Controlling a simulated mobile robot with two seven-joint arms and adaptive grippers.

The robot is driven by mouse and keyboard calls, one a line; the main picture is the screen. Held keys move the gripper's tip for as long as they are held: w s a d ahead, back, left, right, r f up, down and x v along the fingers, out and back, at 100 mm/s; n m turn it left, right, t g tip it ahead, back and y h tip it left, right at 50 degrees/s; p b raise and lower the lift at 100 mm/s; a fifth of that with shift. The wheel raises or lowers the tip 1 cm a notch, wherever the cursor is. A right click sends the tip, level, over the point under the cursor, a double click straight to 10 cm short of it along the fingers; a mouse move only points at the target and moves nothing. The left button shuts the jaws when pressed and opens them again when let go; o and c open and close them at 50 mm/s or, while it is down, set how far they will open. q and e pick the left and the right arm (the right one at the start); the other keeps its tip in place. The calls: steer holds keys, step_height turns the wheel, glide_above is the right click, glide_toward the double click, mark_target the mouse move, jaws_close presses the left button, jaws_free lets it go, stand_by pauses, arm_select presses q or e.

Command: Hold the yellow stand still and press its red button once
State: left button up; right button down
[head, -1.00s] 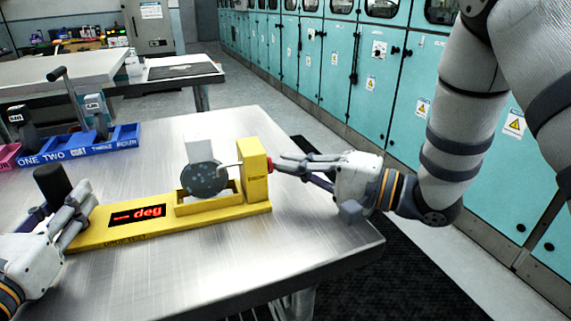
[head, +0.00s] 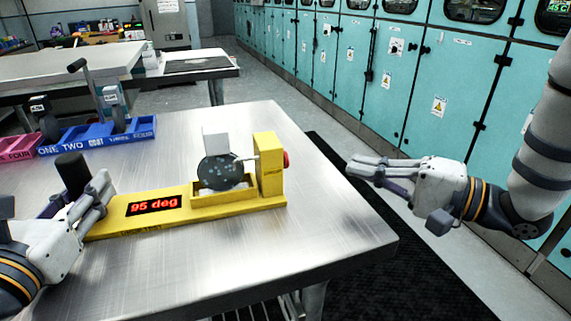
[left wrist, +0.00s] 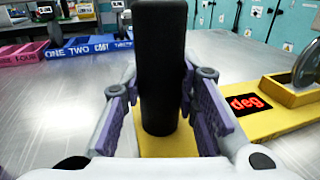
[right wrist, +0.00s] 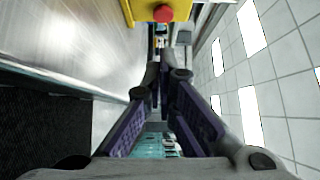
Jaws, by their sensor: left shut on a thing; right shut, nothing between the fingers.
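The yellow stand (head: 230,202) lies on the metal table with a grey disc (head: 219,172) in its frame. Its red display (head: 154,205) reads "95 deg". The red button (head: 286,160) is on the right face of the stand's upright block; it also shows in the right wrist view (right wrist: 163,13). My left gripper (head: 92,203) is shut on the black handle (left wrist: 160,70) at the stand's left end. My right gripper (head: 350,167) is shut and empty, to the right of the button and apart from it, beyond the table's edge.
A blue bin row (head: 100,136) labelled ONE, TWO and a pink bin (head: 15,149) stand at the table's back left. The table (head: 340,225) is clear in front of the stand. Teal cabinets (head: 430,90) line the far side past a dark floor mat.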

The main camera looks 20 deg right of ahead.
steer(key=v, duration=0.2)
steer(key=shift+s+d, duration=0.25)
steer(key=shift+d, duration=0.05)
arm_select(q)
steer(key=o, duration=1.2)
steer(key=shift+c, duration=0.2)
steer(key=shift+r+p+v, duration=0.2)
steer(key=shift+p+v, duration=0.65)
steer(key=shift+v, duration=2.3)
steer(key=shift+p+v, duration=0.55)
steer(key=shift+v, duration=0.5)
steer(key=shift+s+a, duration=0.15)
steer(key=shift+s, duration=0.1)
steer(key=shift+f, duration=0.1)
arm_select(e)
step_height(320, 180, up, 9)
steer(key=s+n, duration=0.1)
steer(key=shift+s+f+t+y, duration=0.2)
steer(key=shift+s+t+y, duration=0.15)
steer(key=shift+t+y, duration=0.05)
